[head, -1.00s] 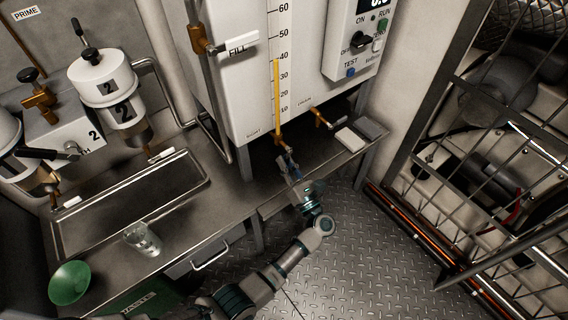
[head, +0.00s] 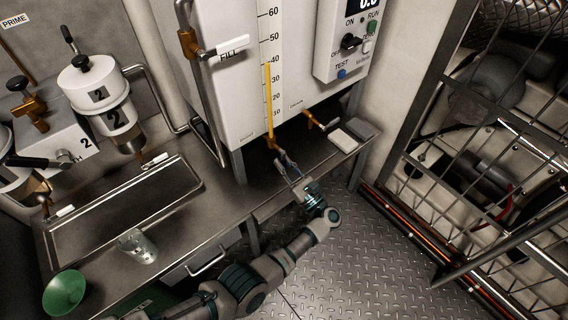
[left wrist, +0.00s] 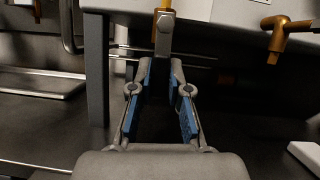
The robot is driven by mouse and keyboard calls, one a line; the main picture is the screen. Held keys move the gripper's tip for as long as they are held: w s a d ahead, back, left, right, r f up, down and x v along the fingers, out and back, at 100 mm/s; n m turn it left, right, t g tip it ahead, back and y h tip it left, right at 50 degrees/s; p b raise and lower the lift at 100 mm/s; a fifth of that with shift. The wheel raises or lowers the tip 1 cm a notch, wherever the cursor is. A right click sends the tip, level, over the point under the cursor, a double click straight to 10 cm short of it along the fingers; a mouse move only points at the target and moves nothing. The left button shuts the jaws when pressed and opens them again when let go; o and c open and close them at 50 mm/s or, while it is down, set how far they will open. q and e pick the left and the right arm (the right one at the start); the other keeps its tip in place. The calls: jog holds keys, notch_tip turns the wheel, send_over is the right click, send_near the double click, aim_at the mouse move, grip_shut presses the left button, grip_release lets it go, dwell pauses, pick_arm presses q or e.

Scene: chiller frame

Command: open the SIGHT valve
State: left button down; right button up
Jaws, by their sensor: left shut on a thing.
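The SIGHT valve (head: 273,146) is a small brass fitting at the foot of the yellow sight tube (head: 268,100) on the white tank. In the left wrist view its grey lever (left wrist: 165,36) hangs straight ahead at the fingertips. My left gripper (head: 281,160) reaches it from below and in front. In the left wrist view my left gripper (left wrist: 165,64) has blue-padded fingers closed in at the tips on the lever's lower end. The fingers hide part of the lever in the head view. My right gripper is not in view.
A second brass valve (head: 314,121) sits right of the SIGHT valve, with pale blocks (head: 343,140) on the shelf beside it. A glass (head: 137,246) and green funnel (head: 64,293) stand on the left bench. A cage (head: 480,130) stands at right; the plate floor (head: 350,270) is open.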

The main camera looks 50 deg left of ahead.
pick_arm(q)
jog(key=shift+w+d, duration=0.1)
jog(key=shift+w, duration=0.1)
jog(key=c, duration=1.5)
grip_release()
jog(key=o, duration=0.4)
jog(key=shift+w+f, duration=0.1)
jog(key=shift+w, duration=0.05)
jog(key=shift+r, duration=0.35)
notch_tip(320, 180, up, 9)
jog(key=shift+w+r, duration=0.1)
